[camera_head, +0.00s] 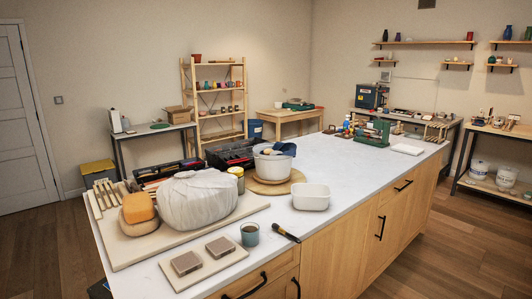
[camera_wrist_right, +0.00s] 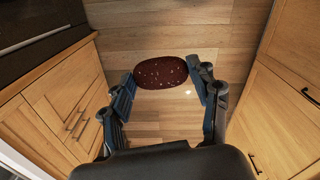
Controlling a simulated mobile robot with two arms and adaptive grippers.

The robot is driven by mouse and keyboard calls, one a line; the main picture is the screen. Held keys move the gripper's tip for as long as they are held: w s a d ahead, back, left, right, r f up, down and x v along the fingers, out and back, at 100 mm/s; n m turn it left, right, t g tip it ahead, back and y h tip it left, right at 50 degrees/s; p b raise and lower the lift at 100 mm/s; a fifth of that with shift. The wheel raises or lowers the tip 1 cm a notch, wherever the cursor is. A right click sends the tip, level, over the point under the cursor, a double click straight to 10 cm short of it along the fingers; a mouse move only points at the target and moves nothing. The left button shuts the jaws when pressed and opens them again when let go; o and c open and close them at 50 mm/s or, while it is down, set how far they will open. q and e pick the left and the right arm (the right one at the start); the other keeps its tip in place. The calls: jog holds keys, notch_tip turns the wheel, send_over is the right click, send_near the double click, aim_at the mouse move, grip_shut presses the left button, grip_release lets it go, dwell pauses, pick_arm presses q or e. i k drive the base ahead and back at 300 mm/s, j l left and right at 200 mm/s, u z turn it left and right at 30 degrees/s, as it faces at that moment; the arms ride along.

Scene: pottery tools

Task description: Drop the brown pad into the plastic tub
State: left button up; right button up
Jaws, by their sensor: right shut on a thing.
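The brown pad (camera_wrist_right: 160,70) is a dark reddish-brown oval with pale specks. It shows in the right wrist view between the fingertips of my right gripper (camera_wrist_right: 167,76), which is shut on it, with wooden floor behind. The plastic tub is probably the white, open rectangular tub (camera_head: 311,198) on the counter, near its front edge in the head view. No gripper shows in the head view. My left gripper is not in view.
Near the tub are a dark-handled brush (camera_head: 286,233), a blue-grey cup (camera_head: 250,235) and a white bucket (camera_head: 272,166) on a round board. A large wrapped lump (camera_head: 199,202) stands at left. The counter right of the tub is clear. Wooden cabinets (camera_wrist_right: 59,115) flank the right gripper.

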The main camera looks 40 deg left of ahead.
aim_at(309, 206)
jog(key=i+j+u, duration=0.2)
jog(key=i+u, duration=0.15)
jog(key=u, duration=0.15)
jog(key=i+u, duration=0.35)
jog(key=u, duration=0.15)
jog(key=i+l+u, duration=0.1)
jog(key=i+u, duration=0.35)
jog(key=k, duration=0.05)
